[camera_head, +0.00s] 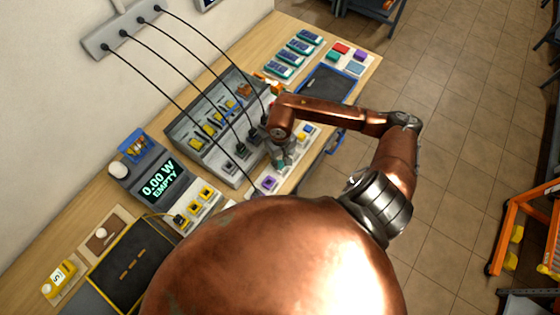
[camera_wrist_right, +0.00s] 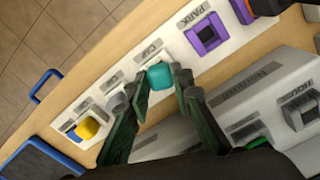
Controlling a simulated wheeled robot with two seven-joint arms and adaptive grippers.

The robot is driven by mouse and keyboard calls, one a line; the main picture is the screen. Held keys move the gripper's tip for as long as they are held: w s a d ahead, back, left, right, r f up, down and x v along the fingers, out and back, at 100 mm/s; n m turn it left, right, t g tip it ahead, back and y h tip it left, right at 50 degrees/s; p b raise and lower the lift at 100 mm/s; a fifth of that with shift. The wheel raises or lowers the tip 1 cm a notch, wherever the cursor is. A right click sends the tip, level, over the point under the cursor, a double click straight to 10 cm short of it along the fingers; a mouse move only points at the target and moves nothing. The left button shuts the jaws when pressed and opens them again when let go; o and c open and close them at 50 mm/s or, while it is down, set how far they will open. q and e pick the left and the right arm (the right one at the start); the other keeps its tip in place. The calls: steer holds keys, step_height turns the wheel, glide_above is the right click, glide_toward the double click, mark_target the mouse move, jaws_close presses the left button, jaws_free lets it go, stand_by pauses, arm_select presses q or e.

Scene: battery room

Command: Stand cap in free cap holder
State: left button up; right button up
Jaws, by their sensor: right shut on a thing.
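My right gripper (camera_head: 282,163) is over the white holder strip along the table's front edge. In the right wrist view its dark green fingers (camera_wrist_right: 163,86) are shut on a teal cap (camera_wrist_right: 160,75). The cap is over or at the strip place labelled CAP; I cannot tell whether it touches, and what is under it is hidden. My left gripper is not in view.
A purple square piece (camera_wrist_right: 205,33) sits at the PARK label. A grey slotted case (camera_head: 185,150) with black cables stands behind the strip. A meter reading 0.00 W EMPTY (camera_head: 158,184) is at left. A dark blue-edged tray (camera_head: 328,84) lies at the far end.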

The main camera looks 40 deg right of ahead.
mark_target(280, 163)
steer(key=shift+f, duration=0.25)
steer(key=o, duration=0.6)
step_height(280, 163, up, 11)
steer(key=p, duration=0.3)
stand_by(0.7)
stand_by(0.6)
